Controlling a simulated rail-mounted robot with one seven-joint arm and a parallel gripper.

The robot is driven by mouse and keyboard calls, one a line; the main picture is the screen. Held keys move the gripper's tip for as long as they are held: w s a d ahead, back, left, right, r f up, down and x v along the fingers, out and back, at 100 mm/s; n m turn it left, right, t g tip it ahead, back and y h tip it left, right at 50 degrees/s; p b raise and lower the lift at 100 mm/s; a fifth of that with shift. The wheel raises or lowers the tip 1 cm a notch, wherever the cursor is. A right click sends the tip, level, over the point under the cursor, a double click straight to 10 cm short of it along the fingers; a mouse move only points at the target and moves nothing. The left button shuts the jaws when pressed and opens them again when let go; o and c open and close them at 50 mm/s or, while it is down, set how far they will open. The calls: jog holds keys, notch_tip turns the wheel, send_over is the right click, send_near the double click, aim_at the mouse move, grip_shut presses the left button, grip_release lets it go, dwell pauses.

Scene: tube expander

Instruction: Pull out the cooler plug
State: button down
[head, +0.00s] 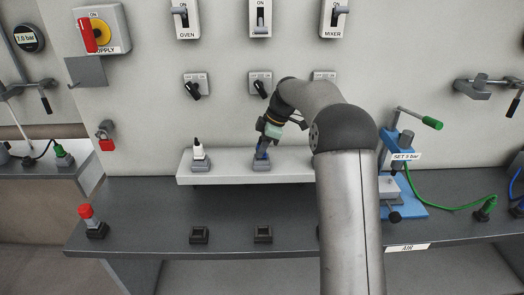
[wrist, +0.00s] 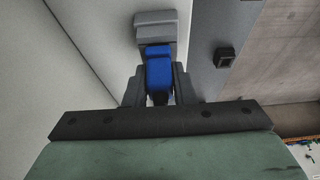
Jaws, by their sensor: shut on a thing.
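A blue plug (head: 262,153), which I take to be the cooler plug, stands at a grey socket (head: 262,165) on the white shelf. My gripper (head: 266,143) reaches down to it from above and is shut on it. In the wrist view the blue plug (wrist: 159,70) sits between my two dark fingers (wrist: 159,88), its far end against the stepped grey socket (wrist: 155,23). I cannot tell how deep the plug sits in the socket. The lower part of the plug is hidden between the fingers.
A white plug (head: 198,151) stands in a socket to the left on the white shelf (head: 226,172). Dark empty-looking sockets (head: 199,235) (head: 263,234) sit on the lower grey bench. A blue press (head: 402,196) stands right of my arm.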

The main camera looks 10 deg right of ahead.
jog(key=shift+r+p, duration=0.4)
jog(key=shift+r, duration=0.4)
